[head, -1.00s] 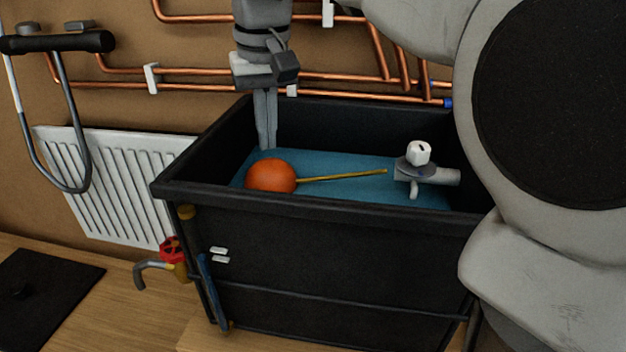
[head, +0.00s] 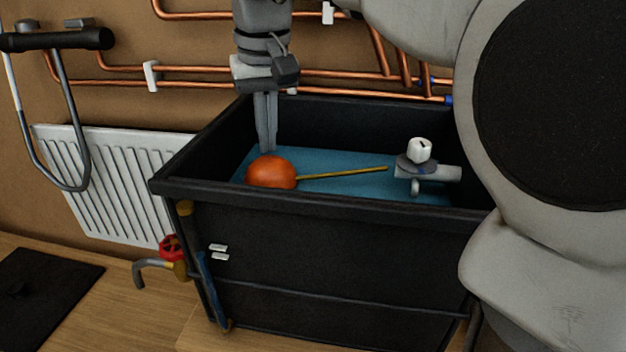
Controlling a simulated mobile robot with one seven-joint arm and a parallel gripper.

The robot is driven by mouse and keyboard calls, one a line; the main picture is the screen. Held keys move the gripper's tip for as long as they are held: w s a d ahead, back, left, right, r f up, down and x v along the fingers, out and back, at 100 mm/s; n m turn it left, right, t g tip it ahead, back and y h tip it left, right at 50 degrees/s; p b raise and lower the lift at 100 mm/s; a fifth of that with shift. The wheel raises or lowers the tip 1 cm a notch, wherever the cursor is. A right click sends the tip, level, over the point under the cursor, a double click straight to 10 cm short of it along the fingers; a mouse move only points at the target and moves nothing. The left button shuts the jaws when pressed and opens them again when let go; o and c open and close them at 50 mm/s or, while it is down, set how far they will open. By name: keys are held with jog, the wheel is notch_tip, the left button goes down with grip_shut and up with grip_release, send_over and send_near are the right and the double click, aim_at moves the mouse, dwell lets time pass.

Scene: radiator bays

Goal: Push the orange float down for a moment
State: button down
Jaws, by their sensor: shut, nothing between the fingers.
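The orange float (head: 271,173) is a round ball in the blue water (head: 325,162) of the black tank (head: 340,208). Only its upper part shows above the water. A thin brass rod (head: 340,173) runs from it to the grey valve with a white cap (head: 419,151) at the right. My gripper (head: 267,150) points straight down inside the tank with its fingers shut and empty. The fingertips are at the top of the float, at its back edge; they seem to touch it, and the float hides their very ends.
Copper pipes (head: 210,80) run along the wall behind the tank. A red-handled tap (head: 172,247) juts from the tank's left front. The tank's raised rim surrounds the float.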

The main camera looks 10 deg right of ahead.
aim_at(269, 159)
jog(key=shift+f+b, duration=0.3)
jog(key=shift+f, duration=0.25)
jog(key=shift+f+b, duration=0.35)
jog(key=shift+f, duration=0.35)
dwell(0.4)
jog(key=shift+f+b, duration=0.5)
jog(key=shift+f, duration=0.15)
jog(key=shift+r, duration=0.2)
dwell(1.0)
jog(key=shift+r+p, duration=2.15)
jog(key=shift+p, duration=0.1)
jog(key=shift+r, duration=0.15)
jog(key=shift+r+p, duration=2.1)
jog(key=shift+p, duration=0.05)
